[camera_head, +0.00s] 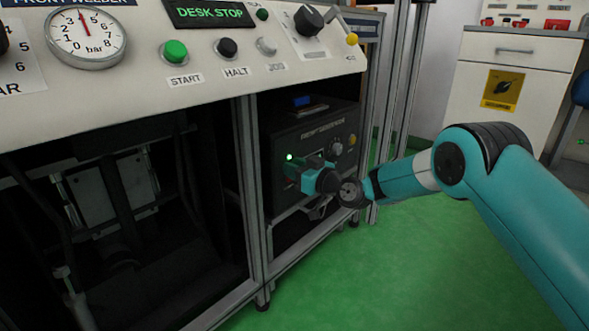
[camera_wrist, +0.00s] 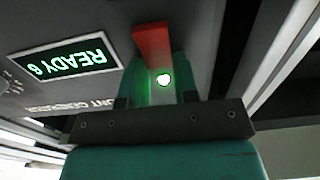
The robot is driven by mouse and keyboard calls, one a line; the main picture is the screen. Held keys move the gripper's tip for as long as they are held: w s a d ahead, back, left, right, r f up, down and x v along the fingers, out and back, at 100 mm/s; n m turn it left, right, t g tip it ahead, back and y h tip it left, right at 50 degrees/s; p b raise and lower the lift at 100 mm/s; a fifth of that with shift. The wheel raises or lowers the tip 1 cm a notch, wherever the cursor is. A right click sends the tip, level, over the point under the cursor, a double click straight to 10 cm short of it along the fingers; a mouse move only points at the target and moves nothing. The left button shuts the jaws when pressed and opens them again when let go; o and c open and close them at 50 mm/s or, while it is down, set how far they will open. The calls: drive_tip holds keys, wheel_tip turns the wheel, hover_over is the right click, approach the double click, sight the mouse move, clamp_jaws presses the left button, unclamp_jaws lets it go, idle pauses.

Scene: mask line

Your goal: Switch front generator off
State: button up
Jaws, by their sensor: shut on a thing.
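The front generator (camera_head: 312,125) is a dark box on a shelf in the right bay under the desk. Its label also shows upside down in the wrist view (camera_wrist: 62,108). A green lamp (camera_head: 289,157) glows on its face; it shows in the wrist view (camera_wrist: 163,80) too. A red switch piece (camera_wrist: 152,45) stands out from the panel. My gripper (camera_head: 298,168) is at the panel beside the lamp, its teal fingers (camera_wrist: 162,72) shut on the red piece. The fingers hide part of it. A green display (camera_wrist: 65,60) reads "READY 6", upside down.
Above is the sloped desk panel with a pressure gauge (camera_head: 85,38), green START button (camera_head: 175,51), black HALT button (camera_head: 227,48) and "DESK STOP" display (camera_head: 209,12). A metal frame post (camera_head: 250,190) stands left of the generator. The green floor (camera_head: 400,270) at right is clear.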

drive_tip(key=t+y+b, duration=0.1)
drive_tip(key=b, duration=0.2)
drive_tip(key=t+y+b, duration=0.1)
drive_tip(key=b, duration=0.3)
drive_tip(key=shift+s+d+f, duration=0.1)
drive_tip(key=shift+d+f, duration=0.2)
drive_tip(key=shift+f, duration=0.05)
drive_tip(key=o, duration=0.9)
